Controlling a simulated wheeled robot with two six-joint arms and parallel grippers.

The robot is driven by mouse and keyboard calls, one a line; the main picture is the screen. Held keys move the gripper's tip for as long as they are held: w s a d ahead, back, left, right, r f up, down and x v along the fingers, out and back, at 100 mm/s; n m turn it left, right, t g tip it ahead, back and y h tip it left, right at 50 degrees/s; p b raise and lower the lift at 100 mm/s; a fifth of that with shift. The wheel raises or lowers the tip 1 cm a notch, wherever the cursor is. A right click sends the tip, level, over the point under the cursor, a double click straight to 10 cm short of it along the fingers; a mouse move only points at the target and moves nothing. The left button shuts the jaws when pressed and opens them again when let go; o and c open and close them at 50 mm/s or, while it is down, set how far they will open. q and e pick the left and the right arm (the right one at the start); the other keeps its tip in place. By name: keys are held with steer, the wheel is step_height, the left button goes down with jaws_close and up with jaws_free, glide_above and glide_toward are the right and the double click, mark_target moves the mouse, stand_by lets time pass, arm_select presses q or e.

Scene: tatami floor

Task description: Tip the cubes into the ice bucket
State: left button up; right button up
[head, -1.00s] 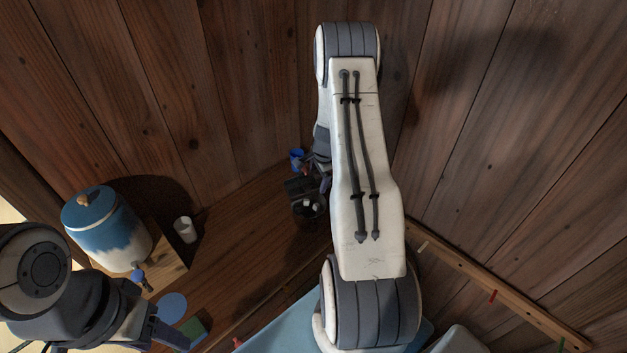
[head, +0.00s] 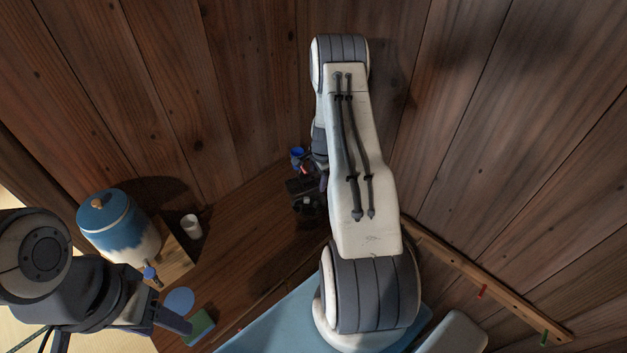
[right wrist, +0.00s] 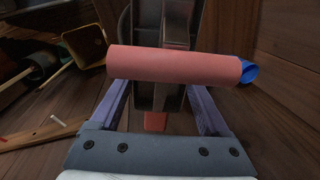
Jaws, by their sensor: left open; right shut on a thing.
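My right gripper (right wrist: 160,92) has purple fingers and is shut on a pink-red cylinder, like a handle (right wrist: 170,66), lying across the fingers. A blue part (right wrist: 249,72) shows at its right end. In the head view a small blue cup-like thing (head: 297,152) shows beside the right gripper (head: 323,178), mostly hidden by my arm.
A blue disc (head: 179,301) and a green block (head: 199,327) lie near my left gripper. Wooden walls close in behind; a wall rail (head: 490,290) runs at right.

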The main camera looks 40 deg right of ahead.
steer(key=shift+r+g+p, duration=0.15)
steer(key=shift+g+p, duration=0.15)
steer(key=shift+p, duration=1.05)
steer(key=shift+g, duration=0.3)
steer(key=shift+s+r+g, duration=0.1)
steer(key=shift+r+g, duration=0.05)
steer(key=shift+g, duration=0.15)
